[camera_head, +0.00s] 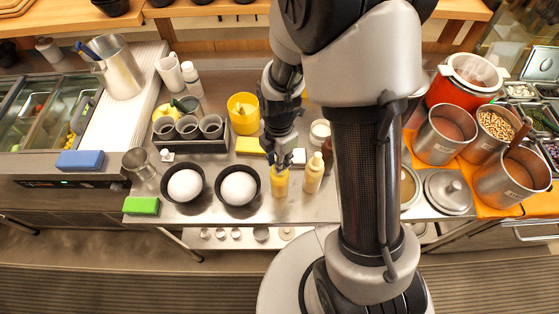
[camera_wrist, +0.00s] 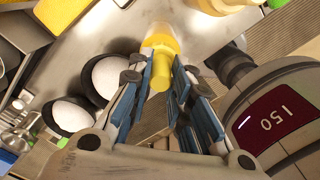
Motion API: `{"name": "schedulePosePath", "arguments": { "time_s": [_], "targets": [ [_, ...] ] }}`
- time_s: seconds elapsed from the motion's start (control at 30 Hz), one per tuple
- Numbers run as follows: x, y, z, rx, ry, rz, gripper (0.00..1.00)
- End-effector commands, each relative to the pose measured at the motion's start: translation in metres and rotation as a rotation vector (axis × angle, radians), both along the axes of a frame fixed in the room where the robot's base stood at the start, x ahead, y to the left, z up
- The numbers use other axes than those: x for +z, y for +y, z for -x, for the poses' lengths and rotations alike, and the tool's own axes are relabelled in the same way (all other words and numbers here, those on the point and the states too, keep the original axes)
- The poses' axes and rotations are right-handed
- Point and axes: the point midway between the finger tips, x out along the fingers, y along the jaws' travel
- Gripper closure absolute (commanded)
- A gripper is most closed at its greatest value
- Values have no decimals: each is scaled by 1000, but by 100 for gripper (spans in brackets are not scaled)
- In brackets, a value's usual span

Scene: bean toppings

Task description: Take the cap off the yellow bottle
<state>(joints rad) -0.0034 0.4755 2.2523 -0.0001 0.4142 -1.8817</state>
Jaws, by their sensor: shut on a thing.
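The yellow bottle (camera_head: 280,187) stands near the front edge of the steel counter, just right of two dark bowls. My gripper (camera_head: 279,163) points down directly over its top. In the wrist view, the yellow bottle (camera_wrist: 162,38) lies beyond my fingertips, with its narrower yellow cap (camera_wrist: 160,76) toward me. My gripper (camera_wrist: 164,72) has its blue-padded fingers on either side of the cap and is shut on it. The cap appears in line with the bottle; I cannot tell whether they are apart. In the head view my fingers hide most of the cap.
A paler bottle (camera_head: 313,174) stands close to the right. Dark bowls with white contents (camera_head: 238,204) (camera_head: 185,202) are on the left. A yellow container (camera_head: 243,127) stands behind. A steel lid (camera_head: 447,192) and pots are at the right. Counter space beside the bottle is narrow.

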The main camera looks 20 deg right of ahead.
Motion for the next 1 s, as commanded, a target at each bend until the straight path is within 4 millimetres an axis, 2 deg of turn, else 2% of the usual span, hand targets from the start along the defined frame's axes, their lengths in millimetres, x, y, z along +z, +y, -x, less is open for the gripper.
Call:
{"name": "schedulePosePath", "arguments": {
  "time_s": [0.17,0.37,0.57,0.9,1.0],
  "targets": [
    [4,0,-1,0,-2,0,88],
    [27,0,-1,0,-5,0,88],
    [69,0,-2,0,-8,-1,89],
    [159,0,-2,0,-7,0,89],
    [177,0,-1,0,-4,0,89]
  ]
}}
